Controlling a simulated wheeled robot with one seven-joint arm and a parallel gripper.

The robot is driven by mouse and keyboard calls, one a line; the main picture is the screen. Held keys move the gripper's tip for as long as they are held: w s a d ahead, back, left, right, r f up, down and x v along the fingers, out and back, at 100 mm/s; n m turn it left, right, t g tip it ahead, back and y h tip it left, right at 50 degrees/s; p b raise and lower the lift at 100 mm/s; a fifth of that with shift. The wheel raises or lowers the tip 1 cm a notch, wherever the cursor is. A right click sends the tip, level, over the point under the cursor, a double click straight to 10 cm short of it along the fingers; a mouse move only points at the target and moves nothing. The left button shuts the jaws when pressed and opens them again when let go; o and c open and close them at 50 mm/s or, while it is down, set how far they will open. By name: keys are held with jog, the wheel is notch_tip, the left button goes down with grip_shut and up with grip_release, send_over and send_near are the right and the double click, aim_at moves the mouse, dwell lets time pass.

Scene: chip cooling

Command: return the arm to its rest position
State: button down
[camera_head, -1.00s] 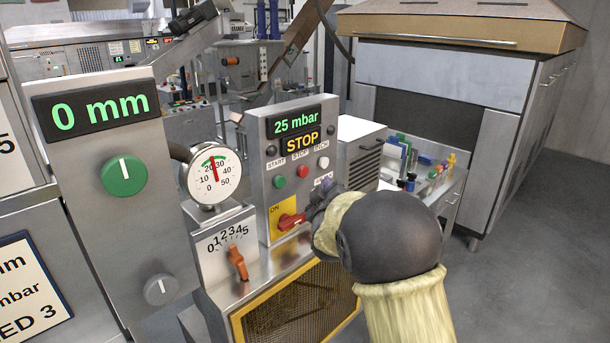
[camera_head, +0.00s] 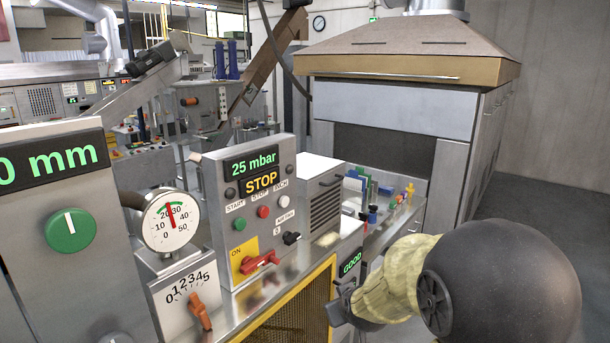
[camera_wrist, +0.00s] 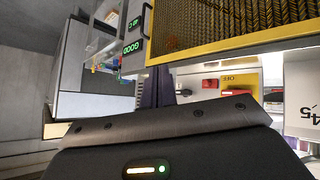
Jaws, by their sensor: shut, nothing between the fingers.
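My arm, in a pale yellow sleeve with a dark round joint, reaches in from the lower right of the head view. My gripper (camera_head: 340,308) is at its end, low in front of the machine's front edge, apart from the control panel (camera_head: 262,212). Its fingers are mostly hidden in the head view. In the wrist view the narrow dark fingers (camera_wrist: 166,88) stand together beyond the dark wrist housing, shut with nothing held. The panel reads 25 mbar and STOP, with a red rotary switch (camera_head: 260,263) on a yellow ON plate.
A green GOOD display (camera_head: 350,263) is close by my gripper. A yellow-framed mesh guard (camera_head: 295,312) is left of it. A gauge (camera_head: 172,222) and an orange lever (camera_head: 200,310) stand further left. A large hooded cabinet (camera_head: 400,105) is behind. Grey floor is open at right.

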jog(key=s+d+f+m+g, duration=0.2)
jog(key=s+d+g, duration=0.1)
jog(key=s, duration=0.7)
jog(key=s+d+f+m+g, duration=0.2)
jog(key=s+d+f+g, duration=0.1)
jog(key=s, duration=0.7)
jog(key=shift+s+d+f+m+g+h, duration=0.15)
jog(key=shift+d+f+m+g+h, duration=0.1)
jog(key=shift+m+g+h, duration=0.15)
dwell(3.3)
